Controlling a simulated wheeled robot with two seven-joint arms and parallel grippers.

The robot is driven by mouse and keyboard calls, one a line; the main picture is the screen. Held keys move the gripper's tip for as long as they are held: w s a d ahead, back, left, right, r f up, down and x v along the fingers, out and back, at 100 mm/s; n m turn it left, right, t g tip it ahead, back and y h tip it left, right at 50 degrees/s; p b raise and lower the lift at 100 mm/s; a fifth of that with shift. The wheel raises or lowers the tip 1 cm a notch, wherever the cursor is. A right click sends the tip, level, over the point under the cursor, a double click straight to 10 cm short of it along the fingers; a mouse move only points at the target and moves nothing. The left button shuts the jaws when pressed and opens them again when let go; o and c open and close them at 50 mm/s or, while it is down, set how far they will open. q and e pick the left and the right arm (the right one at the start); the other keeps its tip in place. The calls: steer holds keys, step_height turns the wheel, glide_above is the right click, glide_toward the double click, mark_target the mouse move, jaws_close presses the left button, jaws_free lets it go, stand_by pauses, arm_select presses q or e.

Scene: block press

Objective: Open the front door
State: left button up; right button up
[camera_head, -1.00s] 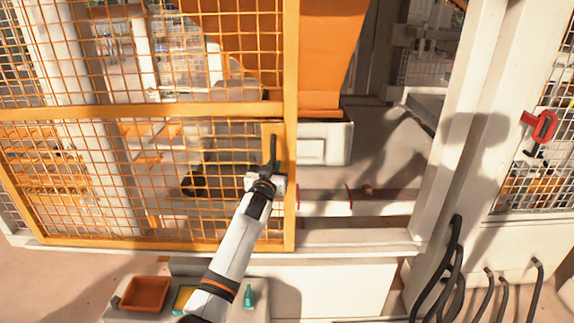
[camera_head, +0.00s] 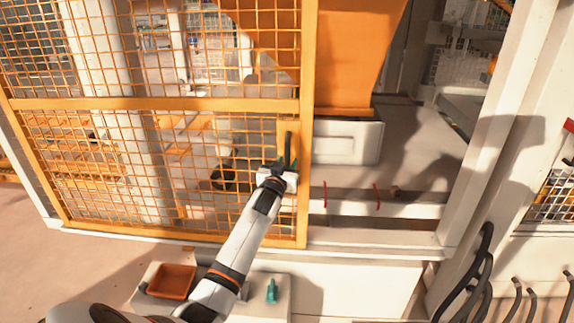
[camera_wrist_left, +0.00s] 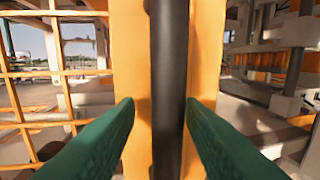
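The front door (camera_head: 180,104) is an orange mesh frame on the left of the head view, with an open gap to its right. Its black vertical bar handle (camera_head: 288,150) sits on the door's right upright. My left gripper (camera_head: 284,168) is at this handle. In the left wrist view the handle (camera_wrist_left: 168,80) stands between the two teal fingers of my left gripper (camera_wrist_left: 161,102). A strip of orange shows between the left finger and the handle; the right finger is at the handle's edge, seemingly touching. The fingers are apart, not closed on it. My right gripper is not in view.
A white post (camera_head: 490,150) bounds the opening. Below the door are a brown tray (camera_head: 171,281) and a teal item (camera_head: 271,291). Black cables (camera_head: 478,275) rise at the lower right.

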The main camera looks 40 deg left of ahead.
arm_select(q)
steer(key=shift+s+d+f, duration=0.1)
steer(key=shift+s+d, duration=0.1)
steer(key=b+v, duration=0.2)
steer(key=v, duration=0.9)
steer(key=shift+s+b, duration=0.25)
steer(key=shift+b, duration=0.05)
